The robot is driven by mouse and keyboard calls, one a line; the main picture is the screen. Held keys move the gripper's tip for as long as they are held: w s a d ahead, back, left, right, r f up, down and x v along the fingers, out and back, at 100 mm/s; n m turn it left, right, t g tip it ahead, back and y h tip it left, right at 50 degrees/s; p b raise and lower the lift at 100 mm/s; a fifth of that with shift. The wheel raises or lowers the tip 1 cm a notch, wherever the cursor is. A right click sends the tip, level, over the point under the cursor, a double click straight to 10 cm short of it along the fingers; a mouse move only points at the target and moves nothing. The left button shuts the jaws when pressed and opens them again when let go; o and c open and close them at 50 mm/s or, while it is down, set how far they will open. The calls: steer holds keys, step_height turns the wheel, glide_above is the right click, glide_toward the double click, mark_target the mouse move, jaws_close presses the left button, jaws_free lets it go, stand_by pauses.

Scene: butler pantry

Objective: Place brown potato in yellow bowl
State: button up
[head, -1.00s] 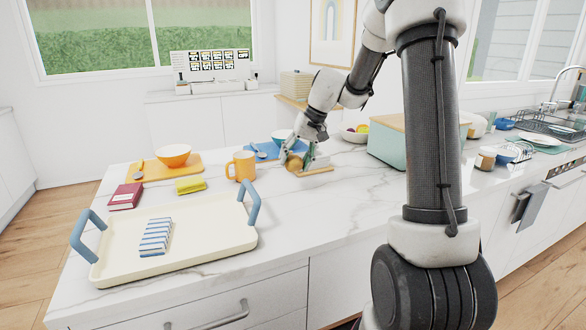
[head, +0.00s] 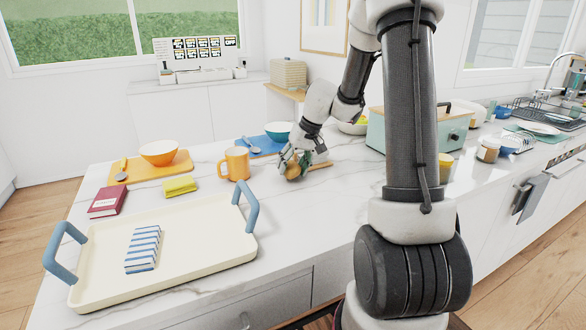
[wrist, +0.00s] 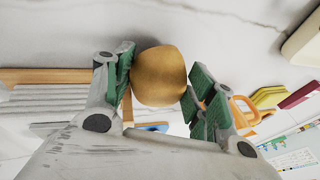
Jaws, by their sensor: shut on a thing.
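My gripper (head: 295,165) is shut on a brown potato (head: 292,172), low over the white counter near its middle. In the wrist view the potato (wrist: 158,76) sits between the green finger pads of my gripper (wrist: 160,86). I cannot tell whether the potato touches the counter. An orange bowl (head: 159,149) stands on a yellow-orange mat (head: 178,168) to the left, well apart from my gripper. A teal bowl (head: 278,127) stands on a blue mat (head: 262,148) just behind my gripper.
An orange mug (head: 236,164) stands just left of my gripper. A wooden board (head: 319,166) lies beside it on the right. A teal box (head: 385,131) stands to the right.

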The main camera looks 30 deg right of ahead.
steer(key=shift+f, duration=0.4)
steer(key=shift+f, duration=0.1)
steer(key=o, duration=1.1)
